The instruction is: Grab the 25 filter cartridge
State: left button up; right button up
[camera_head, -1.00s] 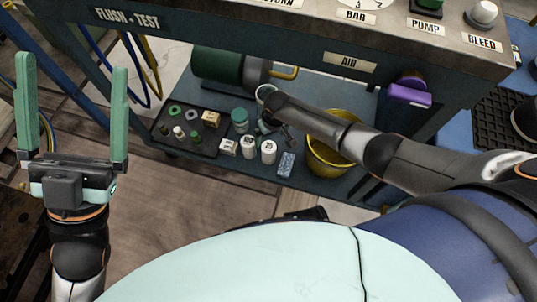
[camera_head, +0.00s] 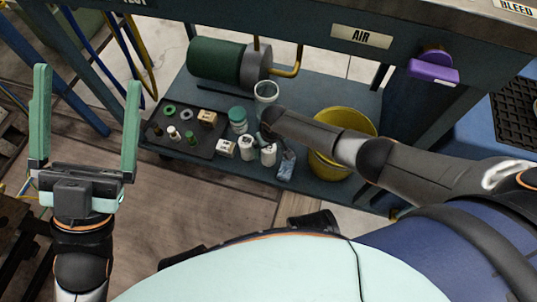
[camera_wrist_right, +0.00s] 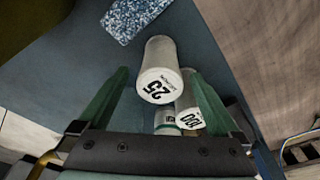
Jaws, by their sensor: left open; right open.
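The 25 filter cartridge (camera_wrist_right: 157,72) is a white cylinder with a black "25" on its end. In the right wrist view it lies between the fingers of my open right gripper (camera_wrist_right: 158,76), with a gap on both sides. In the head view it appears to be the white cylinder (camera_head: 268,155) beside the blue speckled block. A similar cartridge marked 180 (camera_wrist_right: 190,115) stands close beside it, near the right-hand finger. The right fingers are mostly hidden in the head view. My left gripper (camera_head: 88,78) is open and empty, far left of the cartridges.
The blue speckled block (camera_head: 287,163), a yellow bucket (camera_head: 346,123), a green-lidded jar (camera_head: 238,122) and a clear cup (camera_head: 266,92) crowd the low shelf. A dark tray (camera_head: 203,146) holds small parts. The bench's front edge (camera_head: 300,30) overhangs the shelf.

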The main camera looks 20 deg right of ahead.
jog(key=c, duration=1.5)
jog(key=shift+r, duration=0.1)
